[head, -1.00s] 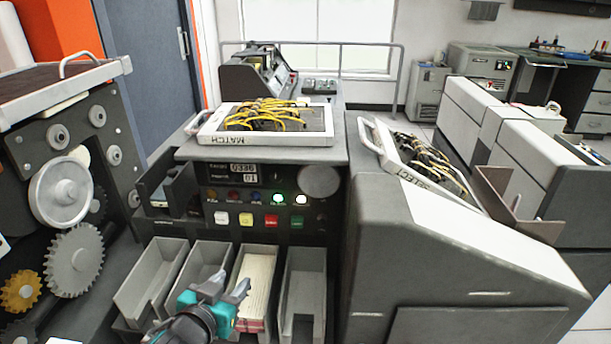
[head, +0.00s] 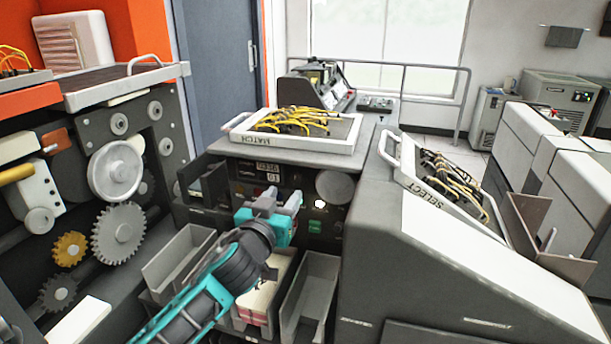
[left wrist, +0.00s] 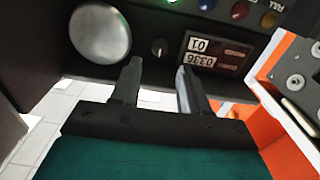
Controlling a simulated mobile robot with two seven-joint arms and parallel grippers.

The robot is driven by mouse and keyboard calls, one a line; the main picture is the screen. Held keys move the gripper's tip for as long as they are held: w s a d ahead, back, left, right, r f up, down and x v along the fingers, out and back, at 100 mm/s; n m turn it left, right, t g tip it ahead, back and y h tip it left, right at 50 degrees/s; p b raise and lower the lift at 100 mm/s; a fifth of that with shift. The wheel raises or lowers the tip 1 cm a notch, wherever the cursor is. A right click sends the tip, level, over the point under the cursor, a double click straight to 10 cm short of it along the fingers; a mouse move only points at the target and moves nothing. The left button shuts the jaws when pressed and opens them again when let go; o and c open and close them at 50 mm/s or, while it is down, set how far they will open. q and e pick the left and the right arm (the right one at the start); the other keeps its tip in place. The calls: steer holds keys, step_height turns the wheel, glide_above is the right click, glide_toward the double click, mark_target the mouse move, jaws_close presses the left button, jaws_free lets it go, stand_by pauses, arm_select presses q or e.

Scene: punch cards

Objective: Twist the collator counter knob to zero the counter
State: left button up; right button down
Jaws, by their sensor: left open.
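The counter (head: 268,170) is a small display with two number windows on the dark collator front panel. It appears upside down in the left wrist view (left wrist: 213,53), reading about 0336 and 01. The counter knob (left wrist: 159,47) is small and black with a white pointer line, between the counter and a large round grey disc (left wrist: 100,33). My left gripper (head: 280,196) is open and empty in front of the panel. In the left wrist view its fingertips (left wrist: 158,67) are spread either side of the knob's line, apart from it. My right gripper is not in view.
Below the panel are grey card bins (head: 310,300), one holding cards. The MATCH plugboard (head: 300,150) lies on top; the SELECT plugboard (head: 395,175) is on the sloped housing to the right. Gears (head: 119,233) stand at left. Indicator lights are partly hidden by my gripper.

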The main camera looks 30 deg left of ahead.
mark_target(296, 180)
arm_select(q)
steer(key=shift+b+x, duration=0.45)
steer(key=shift+x, duration=3.35)
steer(key=shift+c, duration=0.3)
